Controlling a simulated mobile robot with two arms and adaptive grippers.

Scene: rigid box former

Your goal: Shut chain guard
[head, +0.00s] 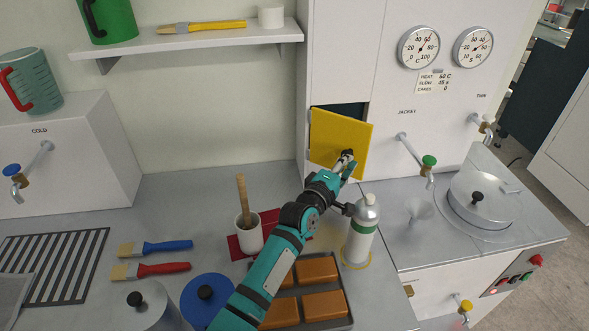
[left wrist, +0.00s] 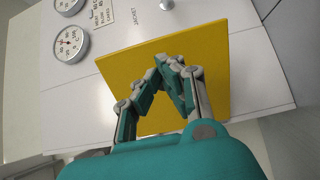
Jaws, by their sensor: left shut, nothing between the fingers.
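The chain guard is a yellow square door (head: 338,132) on the white cabinet in the head view. It stands ajar at a slant, and a dark opening (head: 357,110) shows above it. My left gripper (head: 347,156) is at the door's front face, near its lower right part. Its fingers are shut and empty. In the left wrist view the yellow door (left wrist: 208,55) fills the middle, with the closed fingertips (left wrist: 168,64) in front of it. I cannot tell whether they touch it. My right gripper is not in view.
A steel bottle (head: 360,232) stands just right of my left arm. A white pot with a wooden handle (head: 247,230) and a tray of brown blocks (head: 342,305) are nearby. A green-knobbed tap (head: 424,165) juts out right of the door. A shelf (head: 190,38) is at upper left.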

